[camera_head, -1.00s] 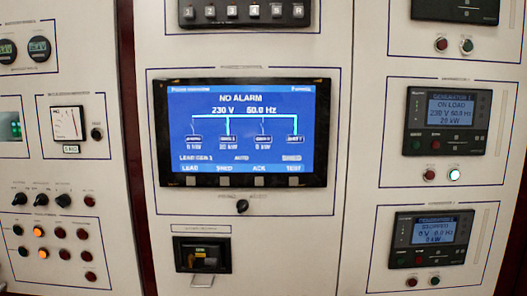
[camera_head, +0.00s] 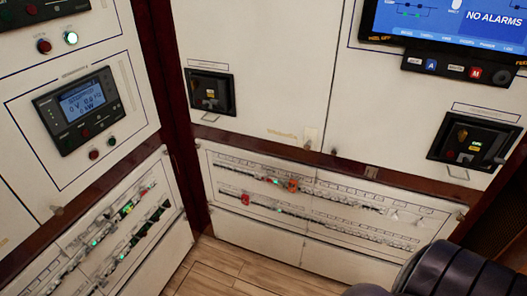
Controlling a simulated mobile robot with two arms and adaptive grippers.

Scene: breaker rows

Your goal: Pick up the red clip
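Low on the panel ahead are two breaker rows (camera_head: 330,232). A small red piece (camera_head: 245,199) sits at the left end of the lower row and may be the red clip. An orange-red piece (camera_head: 292,185) sits on the upper row, with a smaller reddish spot just left of it. These pieces are too small to tell their exact shape. Neither of my grippers is in view.
Another low panel of breaker rows (camera_head: 120,225) with green lights and a reddish spot is at left. A dark ribbed rounded object (camera_head: 450,272) blocks the bottom right corner. Wood-plank floor (camera_head: 215,268) shows between the panels.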

